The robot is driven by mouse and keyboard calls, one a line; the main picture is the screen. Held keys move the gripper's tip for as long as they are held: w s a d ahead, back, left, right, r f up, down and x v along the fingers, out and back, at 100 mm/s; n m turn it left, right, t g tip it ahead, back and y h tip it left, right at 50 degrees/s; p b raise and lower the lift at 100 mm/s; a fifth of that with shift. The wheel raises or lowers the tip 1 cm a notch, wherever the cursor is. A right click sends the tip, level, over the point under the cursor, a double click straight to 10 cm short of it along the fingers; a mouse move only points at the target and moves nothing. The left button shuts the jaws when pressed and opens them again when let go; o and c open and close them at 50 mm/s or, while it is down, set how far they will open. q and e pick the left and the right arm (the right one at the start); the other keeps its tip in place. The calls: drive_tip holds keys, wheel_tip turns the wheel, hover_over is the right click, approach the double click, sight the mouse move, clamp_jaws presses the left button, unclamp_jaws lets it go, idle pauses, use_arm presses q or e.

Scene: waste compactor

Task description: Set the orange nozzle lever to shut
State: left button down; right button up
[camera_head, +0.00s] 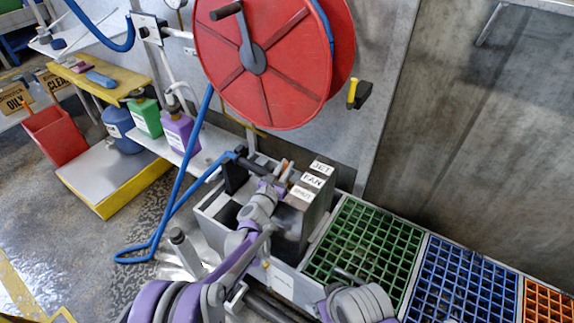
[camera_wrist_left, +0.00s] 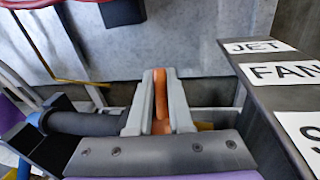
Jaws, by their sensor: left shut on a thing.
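The orange nozzle lever (camera_wrist_left: 160,112) stands between the two grey fingers of my left gripper (camera_wrist_left: 161,95) in the left wrist view. The fingers are shut on it, and its orange tip shows between them. In the head view my left gripper (camera_head: 279,178) is at the nozzle, left of the label block, and mostly covers the lever. The labels JET (camera_head: 321,167), FAN (camera_head: 313,180) and SHUT (camera_head: 302,193) run along the block top. In the wrist view the lever is left of JET (camera_wrist_left: 258,47) and FAN (camera_wrist_left: 285,72). My right arm shows at the bottom; its fingers are not clear.
A red hose reel (camera_head: 262,95) hangs above the nozzle, with a blue hose (camera_head: 187,165) looping down at left. Green (camera_head: 345,240) and blue (camera_head: 462,275) grates lie to the right. Bottles stand on a shelf at left. The label block is close beside my left gripper.

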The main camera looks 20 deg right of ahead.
use_arm(q)
drive_tip(key=shift+s+a+r+t+h+p, duration=0.15)
drive_tip(key=shift+a+t+h+p, duration=0.15)
drive_tip(key=shift+t+h+p, duration=0.25)
drive_tip(key=shift+s+a+n+t+h, duration=0.25)
drive_tip(key=shift+n+t+h, duration=0.15)
drive_tip(key=shift+t, duration=0.15)
use_arm(e)
drive_tip(key=shift+w+v, duration=0.25)
drive_tip(key=shift+v, duration=0.8)
drive_tip(key=shift+r, duration=0.1)
use_arm(q)
drive_tip(key=c, duration=0.8)
unclamp_jaws()
drive_tip(key=shift+c, duration=0.2)
drive_tip(key=shift+s+a, duration=0.1)
drive_tip(key=v, duration=1)
drive_tip(key=shift+s+a+p, duration=0.2)
drive_tip(key=shift+p, duration=0.2)
use_arm(e)
drive_tip(key=shift+r, duration=0.35)
